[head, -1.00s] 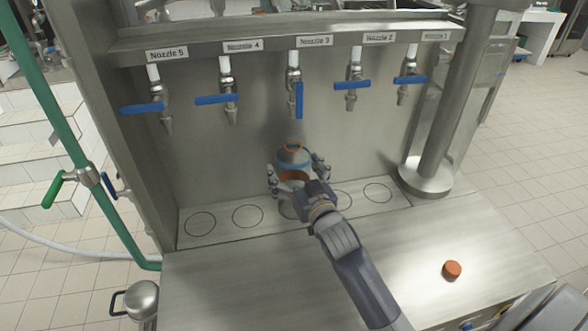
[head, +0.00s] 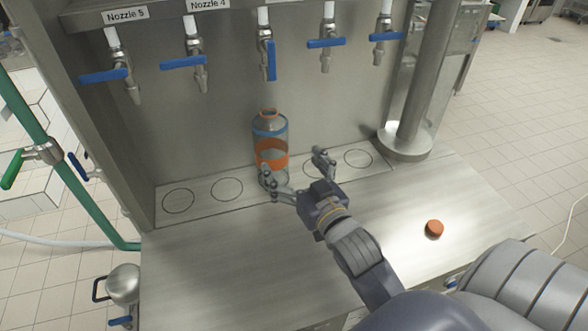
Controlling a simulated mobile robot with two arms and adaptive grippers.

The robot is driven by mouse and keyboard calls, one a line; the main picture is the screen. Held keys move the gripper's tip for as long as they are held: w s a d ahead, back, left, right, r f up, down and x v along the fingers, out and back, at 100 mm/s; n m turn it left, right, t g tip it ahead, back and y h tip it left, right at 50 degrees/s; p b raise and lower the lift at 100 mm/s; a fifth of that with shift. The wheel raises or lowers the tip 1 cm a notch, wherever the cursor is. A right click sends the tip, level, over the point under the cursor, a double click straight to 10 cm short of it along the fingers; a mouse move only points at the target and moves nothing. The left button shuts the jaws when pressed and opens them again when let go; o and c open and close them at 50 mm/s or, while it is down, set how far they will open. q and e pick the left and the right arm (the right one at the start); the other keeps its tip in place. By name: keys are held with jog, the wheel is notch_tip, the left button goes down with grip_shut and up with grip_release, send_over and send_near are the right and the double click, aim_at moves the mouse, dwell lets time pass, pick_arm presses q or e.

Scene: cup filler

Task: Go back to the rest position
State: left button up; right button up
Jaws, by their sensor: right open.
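My right gripper (head: 293,172) is open and empty over the counter, its fingers spread wide. A clear bottle with orange and blue bands (head: 271,154) stands upright under the middle nozzle, just behind the gripper's left finger. Its open orange-rimmed neck shows, and the finger hides part of its base. I cannot tell whether that finger touches it. An orange cap (head: 434,228) lies on the counter to the right of my right arm. My left gripper is not in view.
Several nozzles with blue handles hang above the marked circles; the middle nozzle's handle (head: 271,60) points down, the others lie sideways. A steel column (head: 417,80) stands at the right. The counter (head: 230,260) is clear at front left. A green pipe (head: 60,165) runs at the left.

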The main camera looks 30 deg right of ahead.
jog(key=shift+s, duration=0.3)
jog(key=shift+r, duration=0.1)
